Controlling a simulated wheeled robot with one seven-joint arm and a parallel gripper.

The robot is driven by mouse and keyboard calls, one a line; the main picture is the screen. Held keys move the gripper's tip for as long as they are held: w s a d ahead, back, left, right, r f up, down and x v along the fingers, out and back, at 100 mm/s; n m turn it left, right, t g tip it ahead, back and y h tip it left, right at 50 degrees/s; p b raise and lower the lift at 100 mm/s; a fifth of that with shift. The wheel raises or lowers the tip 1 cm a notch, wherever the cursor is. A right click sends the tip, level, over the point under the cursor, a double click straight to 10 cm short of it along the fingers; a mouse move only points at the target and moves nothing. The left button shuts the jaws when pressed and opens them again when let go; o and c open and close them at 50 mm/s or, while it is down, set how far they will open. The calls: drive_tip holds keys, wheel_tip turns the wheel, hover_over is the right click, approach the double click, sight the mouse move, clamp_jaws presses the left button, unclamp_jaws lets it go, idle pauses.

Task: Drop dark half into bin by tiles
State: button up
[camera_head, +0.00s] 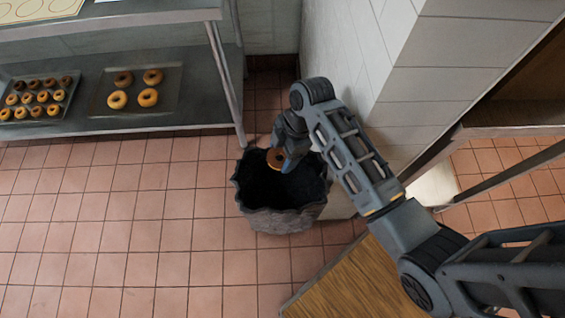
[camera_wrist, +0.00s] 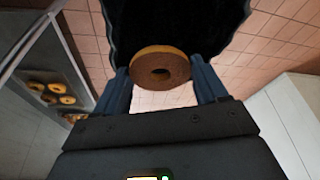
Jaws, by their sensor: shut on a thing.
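The dark bagel half (camera_head: 275,157) is a brown ring with a lighter edge. My gripper (camera_head: 287,160) is shut on it and holds it over the mouth of the bin. In the wrist view the dark half (camera_wrist: 161,66) sits between the two fingers of my gripper (camera_wrist: 161,78), with its hole visible. The bin (camera_head: 285,218) is dark grey with a wavy rim and a black inside, and stands on the tiled floor by the white tiled wall. The bin's black inside (camera_wrist: 180,22) also shows behind the bagel half in the wrist view.
A metal shelf rack (camera_head: 205,98) at the upper left holds two trays of bagels. The tiled wall corner (camera_head: 350,50) is close behind my arm. A wooden surface (camera_head: 350,283) lies at the bottom right. The floor (camera_head: 140,220) left of the bin is clear.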

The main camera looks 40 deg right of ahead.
drive_tip(key=shift+s+f+n, duration=0.5)
drive_tip(key=shift+n, duration=0.2)
wheel_tip(320, 180, down, 6)
drive_tip(key=b, duration=0.5)
drive_tip(key=shift+b, duration=0.35)
drive_tip(key=shift+r, duration=0.1)
drive_tip(key=o, duration=1.1)
drive_tip(key=shift+c, duration=0.2)
